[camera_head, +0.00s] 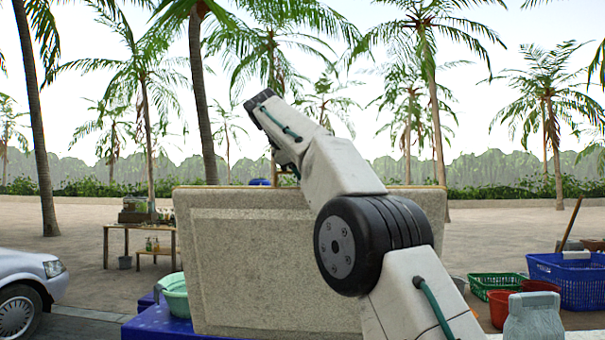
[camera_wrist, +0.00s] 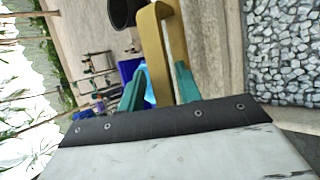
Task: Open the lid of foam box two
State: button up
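In the wrist view, my gripper (camera_wrist: 161,82) shows two teal fingers held apart. A yellow arched bar (camera_wrist: 153,45) runs between and beyond them; I cannot tell if they touch it. A beige slab (camera_wrist: 215,50) lies just right of it.
Grey-white lumps (camera_wrist: 287,45) fill the right of the wrist view. In the head view, a green basin (camera_head: 175,295) is at left, near a white car (camera_head: 30,285). Blue (camera_head: 570,280) and green (camera_head: 495,283) baskets are at right. Open paving lies behind.

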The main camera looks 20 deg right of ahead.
jog(key=shift+a, duration=0.25)
